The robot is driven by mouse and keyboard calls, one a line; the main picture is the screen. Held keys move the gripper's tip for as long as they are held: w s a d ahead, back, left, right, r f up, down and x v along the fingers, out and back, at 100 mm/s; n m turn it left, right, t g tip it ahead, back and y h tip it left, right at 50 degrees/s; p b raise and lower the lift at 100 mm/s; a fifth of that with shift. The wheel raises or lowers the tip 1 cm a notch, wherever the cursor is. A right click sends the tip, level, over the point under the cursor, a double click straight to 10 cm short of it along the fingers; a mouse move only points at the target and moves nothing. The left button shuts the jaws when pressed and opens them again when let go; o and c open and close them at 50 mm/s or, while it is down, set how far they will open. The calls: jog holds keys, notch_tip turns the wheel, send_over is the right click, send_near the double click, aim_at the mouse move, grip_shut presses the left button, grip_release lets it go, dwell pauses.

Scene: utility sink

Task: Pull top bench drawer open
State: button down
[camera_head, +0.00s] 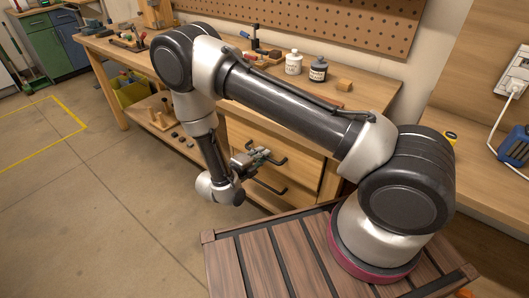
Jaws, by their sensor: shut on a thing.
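The wooden bench (365,110) holds a drawer unit under its top. The top drawer (303,165) has a dark bar handle (279,161). My gripper (264,155) reaches it from the left and is shut on this handle; the fingers are small here and partly hide it. Whether the top drawer stands slightly out from the unit, I cannot tell. The lower drawer (297,198) has a similar dark handle (271,187), below my gripper and apart from it. My arm crosses in front of the bench and hides part of the drawer unit.
Two bottles, one white (293,63) and one dark (318,69), stand on the bench with a small wood block (344,86). A yellow bin (133,92) sits on the lower shelf. The concrete floor (90,200) left of the drawers is clear.

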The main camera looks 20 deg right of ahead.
jog(key=f+v, duration=0.2)
jog(key=v, duration=1)
jog(key=a+f+v, duration=0.1)
jog(key=f+v, duration=0.2)
jog(key=v, duration=1)
jog(key=shift+s+a, duration=0.2)
jog(key=shift+s, duration=0.3)
jog(key=shift+f, duration=0.15)
jog(key=c, duration=1.5)
grip_release()
jog(key=v, duration=1.2)
